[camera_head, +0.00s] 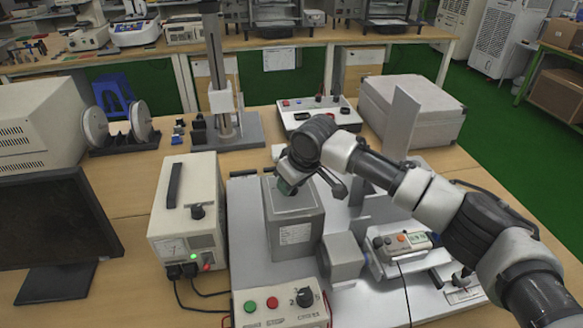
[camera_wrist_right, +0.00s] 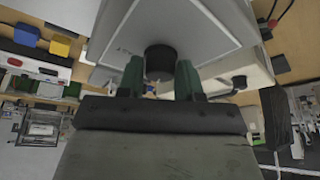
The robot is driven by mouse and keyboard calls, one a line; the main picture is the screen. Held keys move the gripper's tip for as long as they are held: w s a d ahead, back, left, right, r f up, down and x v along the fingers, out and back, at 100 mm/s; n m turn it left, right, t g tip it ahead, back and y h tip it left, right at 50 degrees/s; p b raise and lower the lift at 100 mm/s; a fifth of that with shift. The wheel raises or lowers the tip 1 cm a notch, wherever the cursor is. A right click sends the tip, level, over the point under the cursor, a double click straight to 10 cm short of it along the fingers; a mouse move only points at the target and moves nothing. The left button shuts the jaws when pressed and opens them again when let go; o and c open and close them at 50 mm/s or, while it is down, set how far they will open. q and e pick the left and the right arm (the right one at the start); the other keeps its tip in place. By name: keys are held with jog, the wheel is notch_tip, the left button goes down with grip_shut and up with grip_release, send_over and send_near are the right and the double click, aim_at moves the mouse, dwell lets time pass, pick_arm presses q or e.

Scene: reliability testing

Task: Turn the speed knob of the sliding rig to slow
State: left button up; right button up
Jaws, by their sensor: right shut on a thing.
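The sliding rig stands on a light grey base plate (camera_head: 248,215) with a tall grey box (camera_head: 295,240) on it. My right gripper (camera_head: 289,186) is at the top of this box, pointing down at it. In the right wrist view, the green fingertips of my right gripper (camera_wrist_right: 160,78) are shut on a black round knob (camera_wrist_right: 160,58), one on each side. The knob is on the box's pale top panel (camera_wrist_right: 190,30). Its pointer cannot be made out, and in the head view the gripper hides it. My left gripper is not in view.
A control box (camera_head: 280,306) with a green button, a red button and another black knob is at the front. A power supply (camera_head: 188,205) stands left of the base plate. A monitor (camera_head: 55,225) is further left. A large grey case (camera_head: 412,108) is behind my right arm.

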jog(key=shift+r+n+g+p, duration=0.2)
jog(key=shift+n+g+p, duration=0.2)
jog(key=shift+n+p, duration=0.45)
jog(key=shift+f+n+y, duration=0.1)
jog(key=shift+n+y, duration=0.3)
jog(key=shift+n, duration=0.65)
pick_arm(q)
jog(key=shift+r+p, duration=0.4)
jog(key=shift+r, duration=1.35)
pick_arm(e)
jog(key=shift+w+f+n+g, duration=0.1)
jog(key=shift+n+g, duration=0.7)
jog(key=shift+n, duration=0.9)
jog(key=shift+y, duration=0.3)
jog(key=o, duration=0.9)
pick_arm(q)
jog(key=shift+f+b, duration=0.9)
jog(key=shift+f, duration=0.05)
pick_arm(e)
jog(key=v, duration=1.1)
jog(key=shift+w, duration=0.1)
